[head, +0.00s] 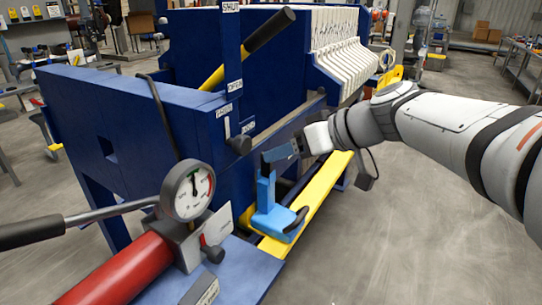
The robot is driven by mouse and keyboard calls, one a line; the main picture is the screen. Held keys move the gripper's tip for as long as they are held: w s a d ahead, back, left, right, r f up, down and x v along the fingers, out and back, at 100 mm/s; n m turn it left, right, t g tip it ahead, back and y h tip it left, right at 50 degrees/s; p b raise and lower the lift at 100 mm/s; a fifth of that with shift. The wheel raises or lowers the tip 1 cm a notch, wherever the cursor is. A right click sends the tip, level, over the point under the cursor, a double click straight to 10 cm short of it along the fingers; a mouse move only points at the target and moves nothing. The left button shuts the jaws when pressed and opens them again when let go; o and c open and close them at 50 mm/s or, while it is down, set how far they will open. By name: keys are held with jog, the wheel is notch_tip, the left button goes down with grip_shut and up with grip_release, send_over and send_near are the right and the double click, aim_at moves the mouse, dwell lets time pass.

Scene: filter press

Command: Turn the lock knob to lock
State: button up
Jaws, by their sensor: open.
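The black knob (240,145) sits on the blue end frame of the filter press, below the lever plate. A white pointer bar (227,128) is beside it, with small labels above and to the right that are too small to read surely. My gripper (268,158) is to the right of the knob, apart from it in the picture. Its dark fingers point left and are open, with nothing seen between them. How far it is from the knob in depth is hard to tell.
A long lever (256,42) with a black grip rises above the knob. A light blue part (278,222) shows below my gripper, over a yellow rail (312,205). A pressure gauge (188,191) and red cylinder (118,272) stand in front. The floor at right is clear.

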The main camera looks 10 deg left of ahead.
aim_at(247, 145)
jog(key=w+a+f+b, duration=0.1)
jog(key=a, duration=0.2)
jog(key=w+a+n+y, duration=0.1)
jog(key=w+a, duration=0.1)
jog(key=a, duration=0.2)
jog(key=w+a+f+n+y+b, duration=0.1)
jog(key=w+a, duration=0.1)
jog(key=a, duration=0.1)
jog(key=shift+w+a+f+b, duration=0.15)
jog(key=shift+w+f+b, duration=0.05)
jog(key=shift+f+b, duration=0.15)
jog(key=shift+c, duration=0.4)
jog(key=c, duration=0.9)
